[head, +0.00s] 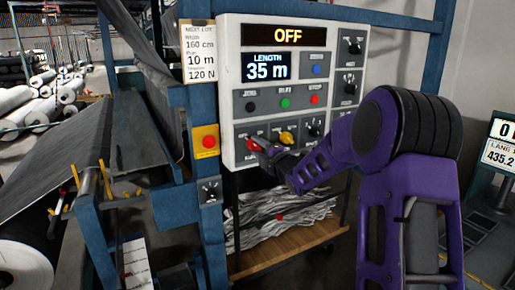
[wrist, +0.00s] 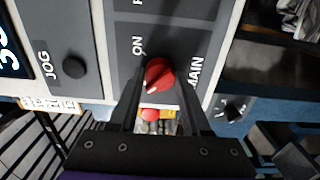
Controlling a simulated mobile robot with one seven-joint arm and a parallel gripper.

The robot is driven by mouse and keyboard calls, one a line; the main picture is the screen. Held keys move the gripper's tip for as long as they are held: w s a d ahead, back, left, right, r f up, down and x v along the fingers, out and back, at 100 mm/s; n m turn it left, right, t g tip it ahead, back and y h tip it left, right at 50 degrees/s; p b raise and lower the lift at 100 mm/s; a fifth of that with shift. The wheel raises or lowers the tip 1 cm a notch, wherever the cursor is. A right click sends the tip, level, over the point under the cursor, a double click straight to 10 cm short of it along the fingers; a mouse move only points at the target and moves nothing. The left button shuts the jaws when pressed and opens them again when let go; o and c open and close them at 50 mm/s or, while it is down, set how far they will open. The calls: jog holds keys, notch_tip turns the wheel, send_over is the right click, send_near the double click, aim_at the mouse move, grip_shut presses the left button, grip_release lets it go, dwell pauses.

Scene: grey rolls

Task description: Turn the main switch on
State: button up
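The main switch (wrist: 158,74) is a red rotary knob on a dark plate of the control panel, beside the letters "ON" and "MAIN" in the wrist view. Its white mark points to the lower left there. The switch also shows in the head view (head: 254,146), partly hidden by my gripper. The panel's display (head: 287,36) reads "OFF". My gripper (wrist: 161,88) is open, with a dark finger on either side of the knob and a clear gap between them. I cannot tell whether either finger touches the knob.
A yellow knob (head: 287,138) and a black knob (head: 314,129) sit right of the switch. Black, green and red buttons are above. A yellow box with a red button (head: 207,141) is on the blue post to the left. Below is a wooden shelf (head: 290,246) with grey scraps.

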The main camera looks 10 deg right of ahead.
grip_shut()
jog(key=shift+f+m+b, duration=0.1)
jog(key=shift+m+b, duration=0.25)
jog(key=shift+m, duration=0.05)
jog(key=m+b, duration=0.1)
jog(key=m, duration=0.2)
jog(key=m+b, duration=0.1)
jog(key=m, duration=0.3)
jog(key=shift+m, duration=0.3)
jog(key=m, duration=0.4)
jog(key=shift+p, duration=0.4)
jog(key=m+p, duration=0.1)
jog(key=m, duration=0.4)
jog(key=shift+m, duration=0.4)
